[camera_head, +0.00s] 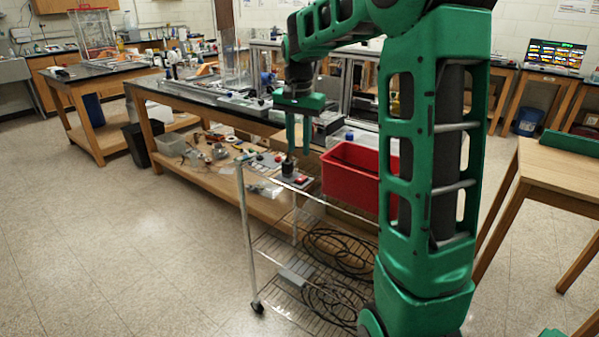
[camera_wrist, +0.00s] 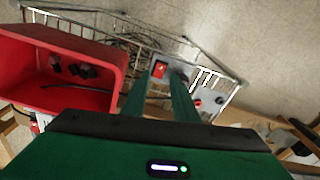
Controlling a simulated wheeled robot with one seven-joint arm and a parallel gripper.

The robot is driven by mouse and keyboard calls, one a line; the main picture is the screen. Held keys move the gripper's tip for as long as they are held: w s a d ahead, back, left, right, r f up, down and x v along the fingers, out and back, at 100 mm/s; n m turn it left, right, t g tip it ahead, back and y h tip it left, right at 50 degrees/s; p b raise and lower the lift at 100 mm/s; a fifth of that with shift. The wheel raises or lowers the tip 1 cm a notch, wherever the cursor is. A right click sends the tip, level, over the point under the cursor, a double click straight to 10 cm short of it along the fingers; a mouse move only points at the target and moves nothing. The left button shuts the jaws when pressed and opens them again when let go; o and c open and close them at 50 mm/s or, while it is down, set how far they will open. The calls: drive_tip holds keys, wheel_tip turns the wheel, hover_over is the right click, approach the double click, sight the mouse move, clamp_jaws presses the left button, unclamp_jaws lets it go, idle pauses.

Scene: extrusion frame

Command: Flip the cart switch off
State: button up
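A grey switch box (camera_head: 290,180) with a red switch (camera_head: 302,180) and an upright black knob (camera_head: 288,168) sits on the top shelf of the wire cart (camera_head: 247,215). My gripper (camera_head: 298,150) points down above this box, its two green fingers apart with nothing visible between them. In the wrist view the red switch (camera_wrist: 159,69) shows between the fingertips (camera_wrist: 161,78), and the black knob lies partly behind the right finger. The fingers seem clear of the box, but their exact height above it is hard to tell. The switch's on or off position cannot be read.
A red bin (camera_head: 350,182) stands beside the box on the cart; it also shows in the wrist view (camera_wrist: 100,95) with dark items inside. Coiled black cables (camera_head: 335,255) lie on the lower shelves. A cluttered bench (camera_head: 205,100) is behind; open floor is at left.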

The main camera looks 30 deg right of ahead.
sight(303, 177)
drive_tip(key=d+f, duration=0.1)
drive_tip(key=f, duration=0.2)
drive_tip(key=w+d+f+m, duration=0.1)
drive_tip(key=f, duration=0.3)
drive_tip(key=w+d+f+m, duration=0.1)
drive_tip(key=f, duration=0.2)
drive_tip(key=shift+w+d+f+g+y, duration=0.2)
drive_tip(key=shift+f+g+y, duration=0.1)
drive_tip(key=shift+f, duration=0.1)
